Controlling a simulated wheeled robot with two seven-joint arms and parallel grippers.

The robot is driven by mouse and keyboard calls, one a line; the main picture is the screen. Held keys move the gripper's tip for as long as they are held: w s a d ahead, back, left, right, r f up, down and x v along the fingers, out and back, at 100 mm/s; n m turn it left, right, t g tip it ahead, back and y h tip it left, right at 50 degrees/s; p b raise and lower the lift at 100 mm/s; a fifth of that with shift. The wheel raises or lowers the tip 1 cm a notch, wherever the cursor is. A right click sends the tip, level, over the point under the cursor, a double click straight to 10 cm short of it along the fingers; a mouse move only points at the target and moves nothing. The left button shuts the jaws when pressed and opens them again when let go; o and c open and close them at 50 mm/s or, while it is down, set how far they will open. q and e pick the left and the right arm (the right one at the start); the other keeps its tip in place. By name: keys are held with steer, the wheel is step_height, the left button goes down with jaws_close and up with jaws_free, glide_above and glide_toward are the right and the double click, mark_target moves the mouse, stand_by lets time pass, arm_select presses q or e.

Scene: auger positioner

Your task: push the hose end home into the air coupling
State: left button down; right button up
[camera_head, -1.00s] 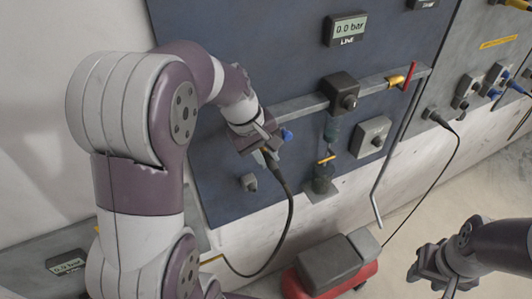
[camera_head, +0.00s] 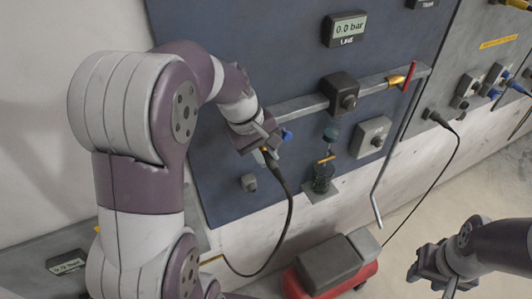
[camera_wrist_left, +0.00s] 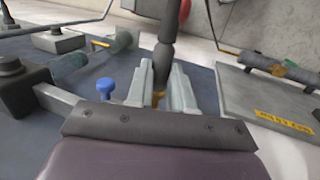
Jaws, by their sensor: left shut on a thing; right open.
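My left gripper (camera_head: 265,150) is at the left end of the grey rail on the blue panel. It is shut on the black hose end (camera_head: 275,168), and the hose hangs down from it in a loop. In the left wrist view the hose end (camera_wrist_left: 165,60) stands between the two grey fingers (camera_wrist_left: 160,92). A blue knob (camera_head: 287,135) sits just right of the gripper; it also shows in the left wrist view (camera_wrist_left: 106,87). The air coupling is hidden or cannot be made out behind the gripper. My right gripper (camera_head: 432,276) is open and empty at the lower right.
The grey rail (camera_head: 300,107) carries a dark block (camera_head: 341,92) and a brass fitting (camera_head: 396,80). A red-handled lever (camera_head: 390,150) hangs at right. A red and grey unit (camera_head: 332,266) stands on the floor below.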

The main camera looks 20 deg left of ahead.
mark_target(261, 148)
arm_select(q)
steer(key=shift+w+a, duration=0.95)
steer(key=shift+a, duration=0.15)
steer(key=c, duration=0.9)
jaws_free()
steer(key=shift+a, duration=0.1)
